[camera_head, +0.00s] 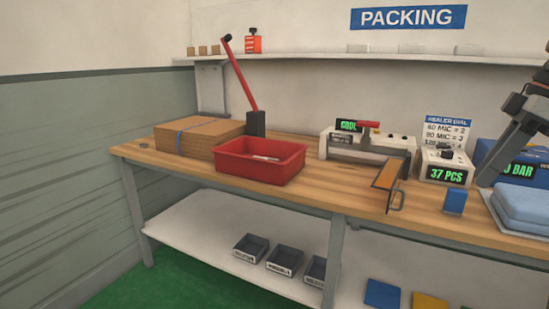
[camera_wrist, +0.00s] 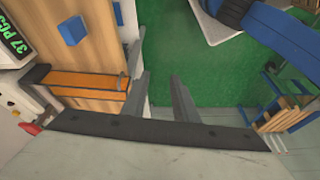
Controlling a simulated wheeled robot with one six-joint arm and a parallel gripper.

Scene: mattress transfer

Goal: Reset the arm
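My gripper (camera_wrist: 160,78) shows in the wrist view with its two grey fingers apart and nothing between them. Green floor shows through the gap, and the fingers are beside the front edge of the wooden bench (camera_wrist: 98,18). In the head view, a dark part of my arm (camera_head: 520,125) reaches in from the right edge, above the right end of the bench. Its tip is in front of the blue machine and near the folded light-blue mattress (camera_head: 525,205). I cannot make out the fingers there.
The bench carries a cardboard stack (camera_head: 198,136), red bin (camera_head: 262,160), red-handled sealer (camera_head: 368,143), scale (camera_head: 446,168), small blue block (camera_head: 455,201) and orange strip (camera_head: 386,176). The blue block also shows in the wrist view (camera_wrist: 73,30). Dark trays (camera_head: 285,258) sit on the lower shelf.

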